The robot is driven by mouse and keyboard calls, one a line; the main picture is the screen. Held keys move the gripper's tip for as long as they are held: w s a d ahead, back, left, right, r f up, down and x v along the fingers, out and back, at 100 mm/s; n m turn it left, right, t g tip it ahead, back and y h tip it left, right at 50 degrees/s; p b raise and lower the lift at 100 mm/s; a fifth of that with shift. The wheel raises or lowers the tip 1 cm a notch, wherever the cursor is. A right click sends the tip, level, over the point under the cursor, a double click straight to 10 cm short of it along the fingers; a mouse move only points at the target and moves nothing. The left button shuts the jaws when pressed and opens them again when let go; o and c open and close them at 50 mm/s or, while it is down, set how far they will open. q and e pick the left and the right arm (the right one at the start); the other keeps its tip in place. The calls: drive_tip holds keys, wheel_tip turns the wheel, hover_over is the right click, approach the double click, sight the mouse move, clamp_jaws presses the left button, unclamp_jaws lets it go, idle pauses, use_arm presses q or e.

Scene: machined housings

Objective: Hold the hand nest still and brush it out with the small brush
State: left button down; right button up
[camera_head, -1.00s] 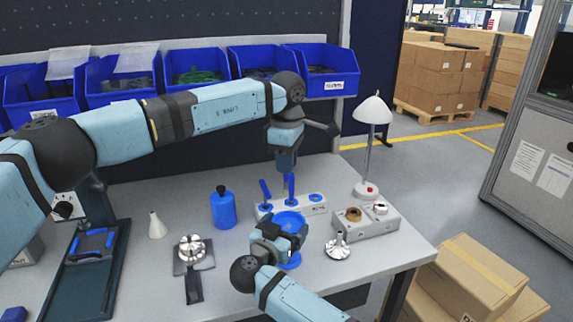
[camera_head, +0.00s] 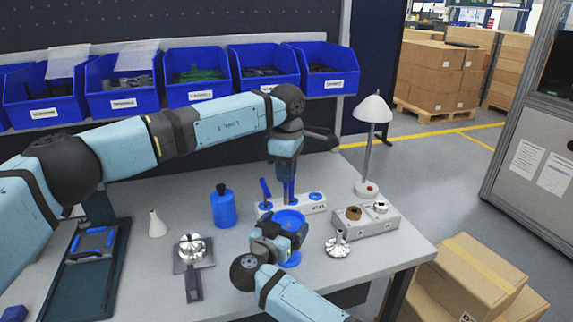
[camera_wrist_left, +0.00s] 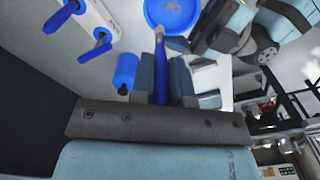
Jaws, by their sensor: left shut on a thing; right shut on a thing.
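The hand nest (camera_head: 289,215) is a round blue dish on a blue foot; in the left wrist view its bowl (camera_wrist_left: 172,12) is at the top. My right gripper (camera_head: 280,238) is shut on it at its near side, above the table. My left gripper (camera_head: 289,188) points down at the white rack (camera_head: 310,207), behind the nest. It is shut on an upright blue brush handle (camera_wrist_left: 159,75), the small brush. I cannot tell whether the brush's lower end is in the rack. Another blue handle (camera_head: 265,188) stands at the rack's left end.
A blue bottle (camera_head: 223,208) and a white cone (camera_head: 157,224) stand to the left. A metal fixture (camera_head: 190,249) lies nearer. A grey box (camera_head: 366,222), a lamp (camera_head: 373,110) and a metal funnel-shaped part (camera_head: 338,246) are on the right. Blue bins (camera_head: 197,76) line the back.

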sight(286, 197)
use_arm(q)
wheel_tip(286, 197, down, 5)
drive_tip(key=shift+f, duration=0.1)
drive_tip(key=shift+s+d, duration=0.3)
drive_tip(key=shift+s, duration=0.6)
drive_tip(key=shift+s+d, duration=0.3)
drive_tip(key=shift+s, duration=0.6)
drive_tip(key=shift+w+a, duration=0.3)
drive_tip(key=shift+w, duration=0.65)
drive_tip(key=shift+w+a, duration=0.3)
drive_tip(key=shift+w, duration=0.65)
drive_tip(key=shift+s+r, duration=0.1)
drive_tip(key=shift+r, duration=3.9)
